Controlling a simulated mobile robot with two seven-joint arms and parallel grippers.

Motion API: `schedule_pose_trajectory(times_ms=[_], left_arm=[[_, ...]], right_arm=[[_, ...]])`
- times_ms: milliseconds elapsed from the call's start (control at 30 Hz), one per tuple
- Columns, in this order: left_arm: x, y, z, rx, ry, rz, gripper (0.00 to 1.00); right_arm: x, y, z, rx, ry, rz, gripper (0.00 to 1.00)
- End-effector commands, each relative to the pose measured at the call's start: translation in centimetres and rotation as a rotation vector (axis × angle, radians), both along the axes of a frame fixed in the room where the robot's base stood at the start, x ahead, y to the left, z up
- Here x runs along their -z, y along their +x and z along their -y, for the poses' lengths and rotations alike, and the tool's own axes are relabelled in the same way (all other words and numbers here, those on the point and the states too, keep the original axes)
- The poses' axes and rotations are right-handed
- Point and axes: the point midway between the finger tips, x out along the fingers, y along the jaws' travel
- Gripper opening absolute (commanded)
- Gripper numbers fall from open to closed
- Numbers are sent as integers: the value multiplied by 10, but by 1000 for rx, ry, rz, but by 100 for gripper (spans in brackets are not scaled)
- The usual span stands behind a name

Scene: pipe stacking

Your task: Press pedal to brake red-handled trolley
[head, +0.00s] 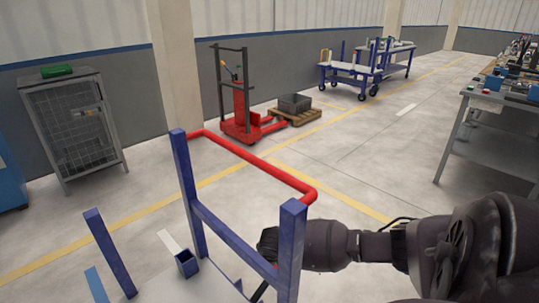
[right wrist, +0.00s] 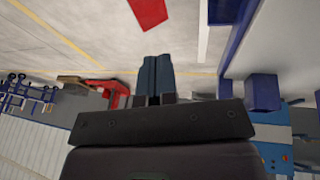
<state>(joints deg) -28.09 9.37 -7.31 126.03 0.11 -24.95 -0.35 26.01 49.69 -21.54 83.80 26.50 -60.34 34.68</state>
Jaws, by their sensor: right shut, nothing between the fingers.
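The red-handled trolley (head: 190,215) stands close in front in the head view, with blue posts, a blue crossbar and a pale deck. Its red handle (head: 255,163) juts out on the far side of the posts. My right gripper (head: 268,243) is low by the crossbar and right post, partly hidden by the frame. In the right wrist view my right gripper's fingers (right wrist: 155,76) are together and empty. A red piece (right wrist: 147,12) lies past the fingertips there; I cannot tell whether it is the pedal or the handle. No pedal is clear in the head view. My left gripper is not in view.
A red pallet lifter (head: 240,110) and a wooden pallet with a grey crate (head: 295,103) stand by the wall. A wire cage cabinet (head: 75,130) is at left, a workbench (head: 490,140) at right.

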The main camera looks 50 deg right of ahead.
Motion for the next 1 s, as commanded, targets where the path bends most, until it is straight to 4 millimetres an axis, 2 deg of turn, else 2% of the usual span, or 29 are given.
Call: schedule_pose_trajectory(times_ms=[267,700,1000], left_arm=[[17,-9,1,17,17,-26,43],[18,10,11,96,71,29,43],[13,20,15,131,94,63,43]], right_arm=[[35,4,7,1,-2,-13,0],[108,22,26,0,-1,-16,0],[126,22,44,0,0,-6,0]])
